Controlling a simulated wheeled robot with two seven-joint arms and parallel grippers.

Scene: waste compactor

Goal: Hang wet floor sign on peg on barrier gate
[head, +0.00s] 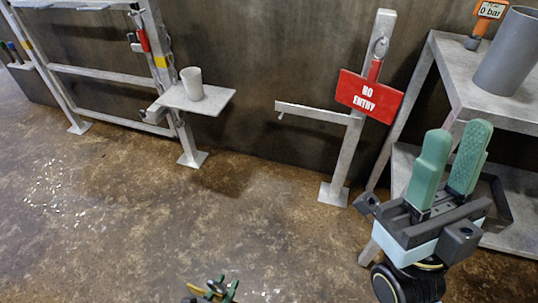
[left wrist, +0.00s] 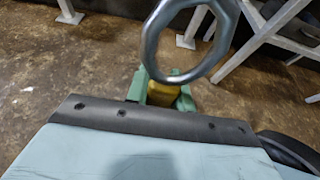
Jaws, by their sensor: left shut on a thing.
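My left gripper (head: 213,290) shows only partly at the bottom edge of the head view, with a bit of yellow beside its green fingers. In the left wrist view its green fingers (left wrist: 150,90) are shut on a yellow piece (left wrist: 184,99), seemingly part of the wet floor sign. A large metal ring (left wrist: 170,77) rises beside it. The sign's face is hidden. The metal barrier gate (head: 105,75) stands at the upper left, well apart from my grippers. I cannot make out its peg. My right gripper (head: 452,140) is open and empty at the right, fingers upward.
A small shelf (head: 215,101) with a grey cup (head: 191,84) is on the gate's post. A red NO ENTRY sign (head: 368,97) hangs on a post (head: 343,165) with a side bar. A grey rack (head: 455,75) stands at the right. The middle floor is clear.

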